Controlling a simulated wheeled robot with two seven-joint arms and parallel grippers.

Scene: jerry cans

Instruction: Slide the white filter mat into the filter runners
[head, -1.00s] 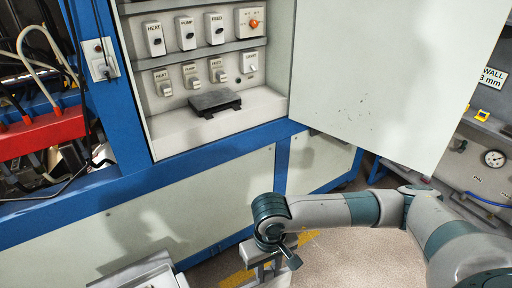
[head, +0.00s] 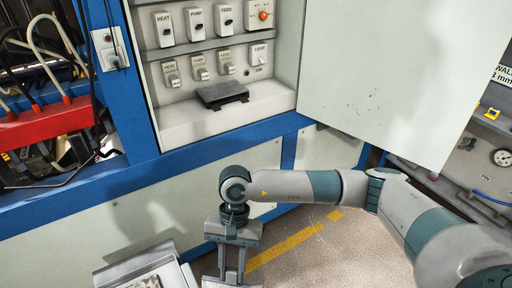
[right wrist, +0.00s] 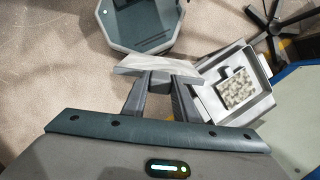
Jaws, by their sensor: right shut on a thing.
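My right gripper (head: 232,274) points down at the bottom of the head view, below its teal wrist joint. In the right wrist view its fingers (right wrist: 160,80) are shut on a pale, flat piece (right wrist: 150,66), which looks like the white filter mat. The fingers hide part of it. In the head view only a pale edge of the mat (head: 212,283) shows at the bottom border. I cannot make out the filter runners for certain. My left gripper is in neither view.
An open light metal box (right wrist: 213,100) with a speckled block (right wrist: 240,88) lies beside the held piece; the box also shows at lower left in the head view (head: 175,262). A blue-framed cabinet (head: 225,129) with an open door (head: 395,80) stands behind.

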